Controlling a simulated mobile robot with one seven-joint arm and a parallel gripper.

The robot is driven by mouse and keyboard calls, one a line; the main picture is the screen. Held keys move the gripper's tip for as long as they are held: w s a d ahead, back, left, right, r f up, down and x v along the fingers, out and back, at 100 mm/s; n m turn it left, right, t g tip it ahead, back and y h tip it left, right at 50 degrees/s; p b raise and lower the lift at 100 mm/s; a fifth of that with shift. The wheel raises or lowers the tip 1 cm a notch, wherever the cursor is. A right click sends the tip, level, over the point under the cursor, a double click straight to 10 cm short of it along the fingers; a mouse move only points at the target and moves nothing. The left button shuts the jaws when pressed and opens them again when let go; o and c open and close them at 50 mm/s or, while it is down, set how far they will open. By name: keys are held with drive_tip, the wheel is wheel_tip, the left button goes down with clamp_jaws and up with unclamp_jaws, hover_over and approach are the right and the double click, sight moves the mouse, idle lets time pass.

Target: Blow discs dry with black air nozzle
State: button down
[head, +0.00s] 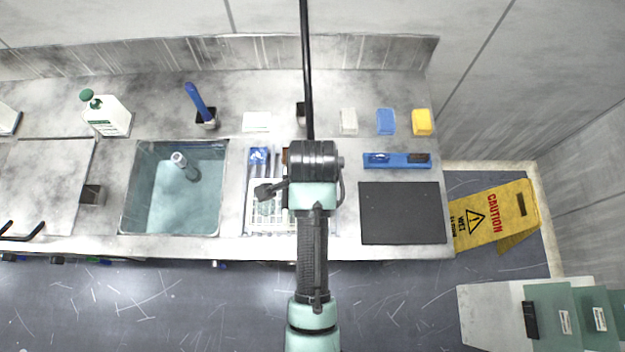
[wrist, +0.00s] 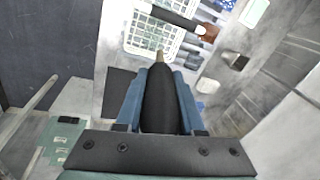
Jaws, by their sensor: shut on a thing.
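My gripper (wrist: 160,85) has blue fingers shut around the black air nozzle (wrist: 158,105) in the wrist view. The nozzle's tan tip (wrist: 159,56) sticks out past the fingertips, toward a white grid rack (wrist: 140,42). The tip looks apart from the rack, but the gap is hard to judge. In the head view the white rack (head: 262,222) stands on the counter right of the sink, partly hidden by my arm. My arm also hides the gripper there. A black hose (head: 307,80) hangs from above. I cannot make out any discs clearly.
The sink (head: 128,190) lies left of the rack and a dark mat (head: 402,215) right of it. A blue tray (head: 398,165), sponge-like blocks (head: 386,121) and a white bottle (head: 110,117) stand farther back. A yellow caution sign (head: 495,215) is on the floor at right.

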drive_tip(key=a, duration=0.6)
drive_tip(key=shift+a, duration=0.25)
idle(0.5)
drive_tip(key=shift+a, duration=0.1)
idle(1.0)
drive_tip(key=a, duration=0.6)
drive_tip(key=shift+a, duration=0.15)
idle(1.3)
wheel_tip(320, 180, up, 5)
drive_tip(key=shift+r, duration=0.1)
idle(0.4)
drive_tip(key=shift+s, duration=0.1)
idle(0.7)
